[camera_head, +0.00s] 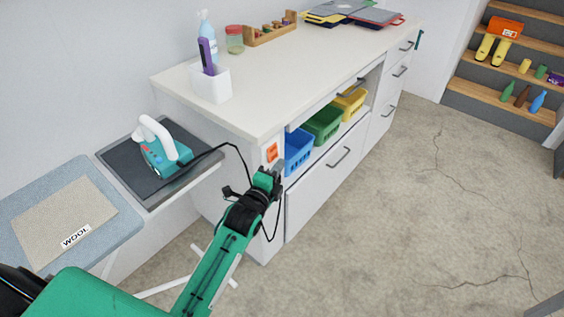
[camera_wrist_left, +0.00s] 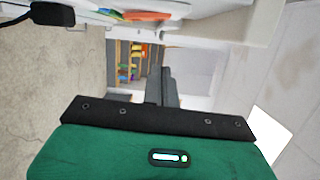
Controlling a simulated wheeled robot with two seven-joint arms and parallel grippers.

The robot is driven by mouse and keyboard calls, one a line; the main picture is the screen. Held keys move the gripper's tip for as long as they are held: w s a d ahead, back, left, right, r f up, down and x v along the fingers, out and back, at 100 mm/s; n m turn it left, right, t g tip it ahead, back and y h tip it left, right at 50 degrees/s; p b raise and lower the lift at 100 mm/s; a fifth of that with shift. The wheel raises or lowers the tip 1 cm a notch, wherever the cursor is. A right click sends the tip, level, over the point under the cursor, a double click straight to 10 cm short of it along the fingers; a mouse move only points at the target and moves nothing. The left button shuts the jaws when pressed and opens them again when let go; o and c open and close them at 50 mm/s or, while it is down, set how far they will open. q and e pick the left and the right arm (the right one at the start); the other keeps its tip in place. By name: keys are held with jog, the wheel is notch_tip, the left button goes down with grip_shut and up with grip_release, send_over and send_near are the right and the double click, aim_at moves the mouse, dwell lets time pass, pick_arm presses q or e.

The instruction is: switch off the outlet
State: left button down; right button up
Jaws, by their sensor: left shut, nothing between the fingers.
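The outlet (camera_head: 271,152) is a small orange unit on the white end panel of the counter, just below the worktop. My left gripper (camera_head: 278,170) is right beside and slightly below it in the head view; I cannot tell whether they touch. Its fingers (camera_wrist_left: 162,84) are shut with nothing between them, and they also show in the left wrist view. The switch on the outlet is too small to make out, and I cannot tell its position. My right gripper is in neither view.
A teal iron (camera_head: 165,155) stands on a dark board (camera_head: 125,158) left of the counter, its black cord running toward the outlet. The white counter (camera_head: 250,92) has blue, green and yellow bins (camera_head: 323,122) in its open shelf. The concrete floor (camera_head: 400,220) at right is clear.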

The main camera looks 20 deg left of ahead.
pick_arm(q)
jog(key=s+a, duration=0.1)
jog(key=s, duration=0.6)
dwell(0.4)
